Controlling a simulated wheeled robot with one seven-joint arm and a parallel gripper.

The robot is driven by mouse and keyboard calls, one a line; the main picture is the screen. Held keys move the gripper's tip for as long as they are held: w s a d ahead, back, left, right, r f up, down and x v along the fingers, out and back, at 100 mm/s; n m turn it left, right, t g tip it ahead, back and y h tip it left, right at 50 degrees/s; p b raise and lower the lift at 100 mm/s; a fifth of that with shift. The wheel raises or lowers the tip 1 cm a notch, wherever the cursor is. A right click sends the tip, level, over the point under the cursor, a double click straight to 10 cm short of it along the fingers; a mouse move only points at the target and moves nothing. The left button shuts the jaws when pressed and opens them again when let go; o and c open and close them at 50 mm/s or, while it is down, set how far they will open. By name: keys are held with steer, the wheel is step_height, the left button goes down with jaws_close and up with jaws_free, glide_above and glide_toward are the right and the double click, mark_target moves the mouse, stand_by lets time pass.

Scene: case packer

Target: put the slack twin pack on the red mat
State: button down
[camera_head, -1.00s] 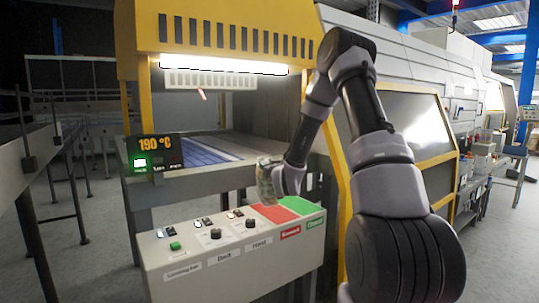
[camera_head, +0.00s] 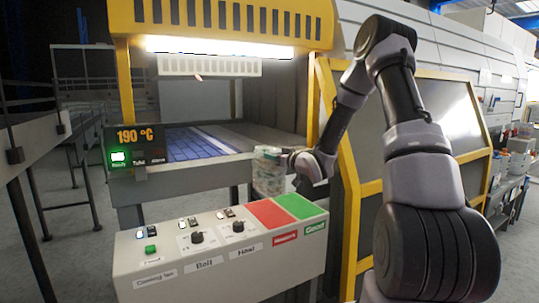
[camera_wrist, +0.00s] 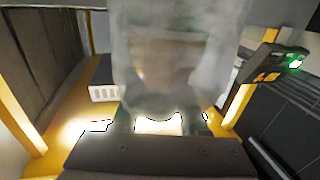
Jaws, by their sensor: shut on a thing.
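The twin pack (camera_head: 268,172) is a pale, translucent wrapped bundle. My gripper (camera_head: 289,160) is shut on it and holds it in the air above the back of the red mat, near the conveyor's front edge. In the wrist view the pack (camera_wrist: 175,60) fills the upper middle, blurred, above the gripper's dark body. Whether its wrap is slack I cannot tell. The red mat (camera_head: 270,214) lies flat and bare on the control box top. The green mat (camera_head: 300,205) lies beside it on the right, also bare.
The control box (camera_head: 150,268) carries buttons and knobs left of the mats. The conveyor (camera_head: 205,143) runs under a yellow hood (camera_head: 230,27) behind it. A display (camera_head: 134,146) reading 190 °C stands at the left. A yellow frame (camera_head: 342,160) stands close to my arm.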

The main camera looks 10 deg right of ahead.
steer(key=shift+a+f, duration=0.1)
steer(key=shift+f, duration=4.25)
steer(key=shift+c, duration=1.7)
jaws_free()
steer(key=shift+f, duration=0.1)
steer(key=shift+s, duration=0.15)
steer(key=v, duration=1)
steer(key=shift+s, duration=0.2)
steer(key=shift+d, duration=0.25)
steer(key=v, duration=0.8)
